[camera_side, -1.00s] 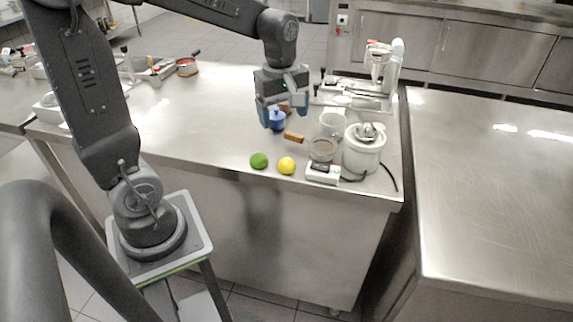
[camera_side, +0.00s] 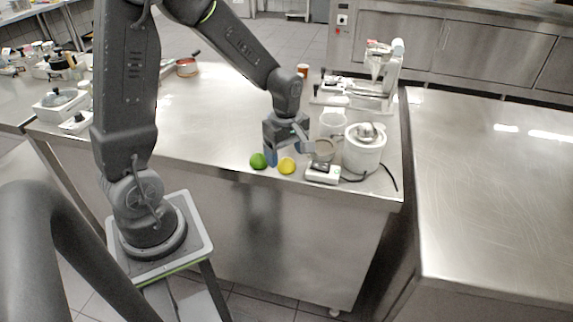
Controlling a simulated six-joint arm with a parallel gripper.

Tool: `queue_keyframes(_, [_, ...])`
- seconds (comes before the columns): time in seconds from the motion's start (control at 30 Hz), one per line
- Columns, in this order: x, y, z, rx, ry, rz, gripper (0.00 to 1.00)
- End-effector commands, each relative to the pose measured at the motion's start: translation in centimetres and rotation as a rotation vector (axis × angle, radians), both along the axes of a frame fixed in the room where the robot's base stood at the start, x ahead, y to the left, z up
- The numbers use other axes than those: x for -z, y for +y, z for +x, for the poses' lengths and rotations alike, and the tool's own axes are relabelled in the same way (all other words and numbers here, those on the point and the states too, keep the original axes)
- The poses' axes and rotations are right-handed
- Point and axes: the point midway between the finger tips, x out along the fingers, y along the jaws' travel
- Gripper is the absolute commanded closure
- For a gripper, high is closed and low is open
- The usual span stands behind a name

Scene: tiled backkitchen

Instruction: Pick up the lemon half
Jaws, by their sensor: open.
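The lemon half (camera_side: 287,166) is a small yellow round thing near the front edge of the steel counter. A green lime (camera_side: 258,161) lies just left of it. My gripper (camera_side: 289,156) is open, with one blue finger between the lime and the lemon half and the other finger to the right, beside the glass bowl. The fingers are close to the lemon half, just behind or above it. I cannot tell whether they touch it. Nothing is held.
Right of the lemon half stand a small scale (camera_side: 323,173), a glass bowl (camera_side: 324,150) and a white pot (camera_side: 364,150) with a cable. A clear jug (camera_side: 333,122) is behind them. The counter's left middle (camera_side: 205,115) is clear.

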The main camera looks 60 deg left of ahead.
Motion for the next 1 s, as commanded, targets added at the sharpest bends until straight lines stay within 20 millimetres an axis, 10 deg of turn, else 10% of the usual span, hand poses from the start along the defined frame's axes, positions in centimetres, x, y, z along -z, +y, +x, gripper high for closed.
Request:
queue_keyframes(0.47, [3.0, 0.0, 0.1, 0.000, 0.000, 0.000, 0.21])
queue_keyframes(1.0, [2.9, 0.0, 0.1, 0.000, 0.000, 0.000, 0.69])
